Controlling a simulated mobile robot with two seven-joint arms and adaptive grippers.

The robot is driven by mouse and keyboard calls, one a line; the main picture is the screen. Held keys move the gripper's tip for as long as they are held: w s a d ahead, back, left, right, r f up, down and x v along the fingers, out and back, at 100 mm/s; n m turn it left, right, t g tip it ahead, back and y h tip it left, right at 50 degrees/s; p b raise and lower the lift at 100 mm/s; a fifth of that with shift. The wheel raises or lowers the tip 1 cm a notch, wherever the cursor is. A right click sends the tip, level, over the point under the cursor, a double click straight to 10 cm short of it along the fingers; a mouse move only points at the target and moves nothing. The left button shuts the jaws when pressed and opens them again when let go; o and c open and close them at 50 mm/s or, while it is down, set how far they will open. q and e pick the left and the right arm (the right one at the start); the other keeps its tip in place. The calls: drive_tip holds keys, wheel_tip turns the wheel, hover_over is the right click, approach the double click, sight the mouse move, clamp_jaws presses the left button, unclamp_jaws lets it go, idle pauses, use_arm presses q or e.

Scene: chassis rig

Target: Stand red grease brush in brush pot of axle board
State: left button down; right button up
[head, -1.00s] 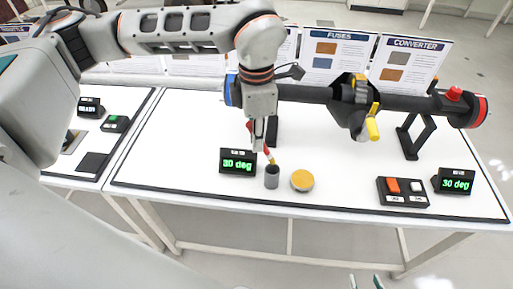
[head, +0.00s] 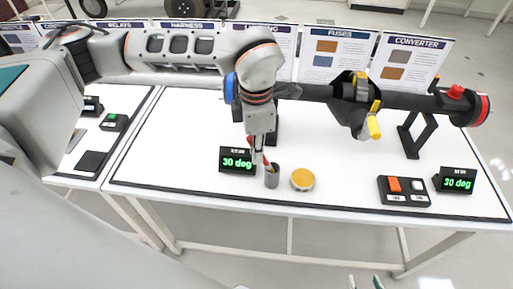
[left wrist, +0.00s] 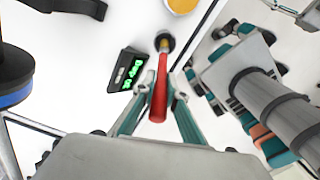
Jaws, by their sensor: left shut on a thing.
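The red grease brush is held bristle end down in my left gripper (head: 258,152); its red handle (left wrist: 160,88) runs between the two fingers in the left wrist view. The gripper is shut on the handle, just above and slightly left of the pot in the head view. The brush pot (head: 271,179) is a small dark grey cylinder upright on the white axle board (head: 330,190). The bristle end overlaps the pot's mouth (left wrist: 171,37); how deep it reaches is hidden. The teal fingertips of my right gripper (head: 365,283) show apart at the bottom edge, empty.
A yellow-topped tin (head: 303,180) stands right of the pot, and a "30 deg" display (head: 238,161) stands left. Behind runs a dark axle (head: 310,93) on stands. A switch box (head: 403,191) and a second display (head: 457,181) are at the right.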

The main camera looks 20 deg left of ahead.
use_arm(q)
drive_tip(key=c, duration=2)
unclamp_jaws()
drive_tip(key=shift+c, duration=0.2)
drive_tip(key=shift+r, duration=0.35)
wheel_tip(320, 180, up, 11)
drive_tip(key=shift+r+p, duration=0.2)
drive_tip(key=shift+p, duration=0.15)
drive_tip(key=shift+r, duration=0.6)
